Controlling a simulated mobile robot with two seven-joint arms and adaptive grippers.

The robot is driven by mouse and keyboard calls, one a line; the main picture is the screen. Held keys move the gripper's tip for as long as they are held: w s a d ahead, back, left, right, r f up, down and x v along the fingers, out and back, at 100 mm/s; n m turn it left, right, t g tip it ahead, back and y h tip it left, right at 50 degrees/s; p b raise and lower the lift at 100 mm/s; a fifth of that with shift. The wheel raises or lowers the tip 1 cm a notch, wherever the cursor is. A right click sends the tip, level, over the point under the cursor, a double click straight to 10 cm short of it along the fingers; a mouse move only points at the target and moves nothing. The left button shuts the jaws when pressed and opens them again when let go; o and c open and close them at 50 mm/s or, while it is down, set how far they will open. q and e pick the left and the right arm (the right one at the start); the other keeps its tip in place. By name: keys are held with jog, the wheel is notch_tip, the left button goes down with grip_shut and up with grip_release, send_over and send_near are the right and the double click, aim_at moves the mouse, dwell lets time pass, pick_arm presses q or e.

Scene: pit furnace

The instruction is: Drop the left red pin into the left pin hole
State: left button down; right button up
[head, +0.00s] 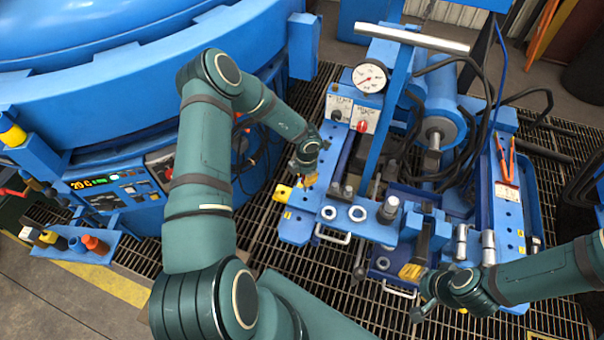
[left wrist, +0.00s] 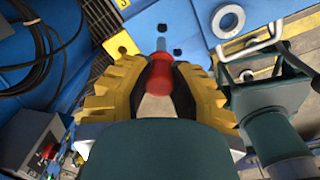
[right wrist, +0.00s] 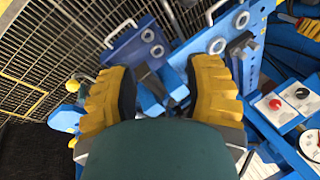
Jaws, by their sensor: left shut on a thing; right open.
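My left gripper (head: 307,182) is at the left end of the blue fixture (head: 296,228). In the left wrist view my left gripper (left wrist: 158,85) is shut on a red pin (left wrist: 160,73). The pin's grey metal tip points toward a blue plate (left wrist: 180,22) with small dark holes, one of them (left wrist: 178,52) just beside the tip. I cannot tell whether the tip touches the plate or which hole is the left pin hole. My right gripper (right wrist: 160,85) is open and empty; it also shows in the head view (head: 413,280), near the fixture's front edge.
Two pale rings (head: 343,213) lie on the fixture, right of my left gripper. A pressure gauge (head: 370,76) and a blue upright bar stand behind. The large blue furnace (head: 130,75) is at the left. Metal grating (head: 310,262) lies below. Black cables hang at the right.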

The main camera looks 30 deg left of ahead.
aim_at(305, 190)
pick_arm(q)
jog(key=shift+f+b, duration=2.4)
jog(key=shift+b, duration=0.15)
notch_tip(305, 190, down, 3)
jog(key=b, duration=0.3)
jog(key=shift+f, duration=1.45)
jog(key=c, duration=0.9)
grip_release()
jog(key=shift+o, duration=0.2)
jog(key=shift+r, duration=0.1)
notch_tip(305, 190, up, 12)
jog(key=shift+d+f, duration=0.1)
jog(key=shift+d, duration=0.05)
